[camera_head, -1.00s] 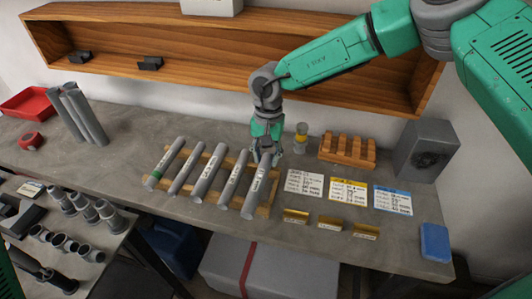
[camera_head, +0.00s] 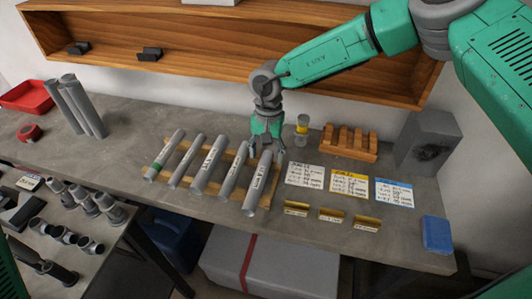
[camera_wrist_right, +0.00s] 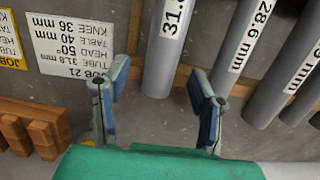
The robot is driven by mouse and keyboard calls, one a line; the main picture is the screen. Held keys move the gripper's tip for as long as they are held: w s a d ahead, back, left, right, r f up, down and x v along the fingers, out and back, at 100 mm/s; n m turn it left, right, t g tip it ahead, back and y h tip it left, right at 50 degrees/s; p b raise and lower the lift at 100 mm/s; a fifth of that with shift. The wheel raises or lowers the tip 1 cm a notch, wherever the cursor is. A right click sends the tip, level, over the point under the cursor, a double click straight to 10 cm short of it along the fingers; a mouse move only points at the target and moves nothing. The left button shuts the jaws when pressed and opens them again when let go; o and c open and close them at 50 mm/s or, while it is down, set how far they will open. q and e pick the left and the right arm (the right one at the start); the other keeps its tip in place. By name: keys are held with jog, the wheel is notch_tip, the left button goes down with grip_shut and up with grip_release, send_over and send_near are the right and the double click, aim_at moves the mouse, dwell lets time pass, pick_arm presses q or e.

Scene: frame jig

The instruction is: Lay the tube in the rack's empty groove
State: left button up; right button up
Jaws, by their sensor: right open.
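The wooden rack (camera_head: 154,187) holds several grey tubes side by side. The rightmost tube (camera_head: 256,186), labelled 31.8 mm, lies across it at the right end; I cannot tell how deep it sits. No bare groove is clearly visible. My right gripper (camera_head: 266,158) is open at that tube's far end. In the right wrist view, the open fingers (camera_wrist_right: 157,108) stand apart on either side of the tube's line (camera_wrist_right: 160,60), with clear gaps. The neighbouring 28.6 mm tube (camera_wrist_right: 238,50) lies close to one finger. My left gripper is out of view.
Label cards (camera_head: 349,182) and small brass blocks (camera_head: 331,215) lie right of the rack. A wooden slotted block (camera_head: 348,142), a small jar (camera_head: 302,126) and a grey box (camera_head: 428,140) stand behind. A wooden shelf (camera_head: 220,62) hangs above. Loose tubes (camera_head: 82,108) lean at the left.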

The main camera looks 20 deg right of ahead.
jog(key=shift+r+p, duration=3.45)
jog(key=shift+r, duration=1.15)
jog(key=shift+f, duration=0.1)
